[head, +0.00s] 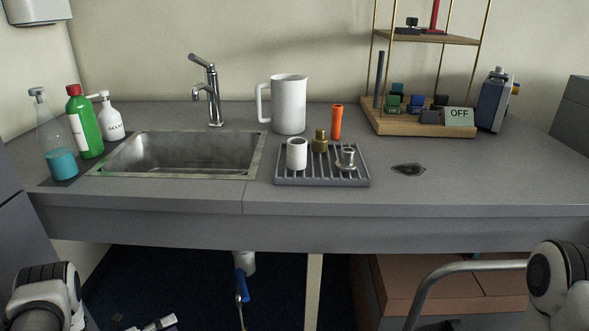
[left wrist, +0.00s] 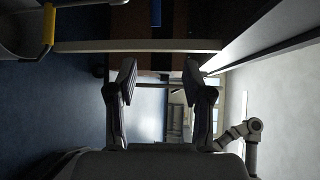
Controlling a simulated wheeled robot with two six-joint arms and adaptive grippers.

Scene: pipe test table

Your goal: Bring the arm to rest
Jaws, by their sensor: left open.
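My left gripper (left wrist: 160,68) shows in the left wrist view with its two dark fingers spread wide apart. Nothing is between the fingers; they frame empty space with a dim room behind. A part of my right arm shows at the lower right edge of the head view, and the right gripper is outside both views.
The grey counter (head: 330,207) holds a sink (head: 190,150), several bottles, a white jug (head: 289,104), a ribbed tray (head: 322,179) with small parts, and a wooden rack (head: 450,125). Under the counter are a blue-handled pipe (head: 241,285) and brown boxes (head: 430,285).

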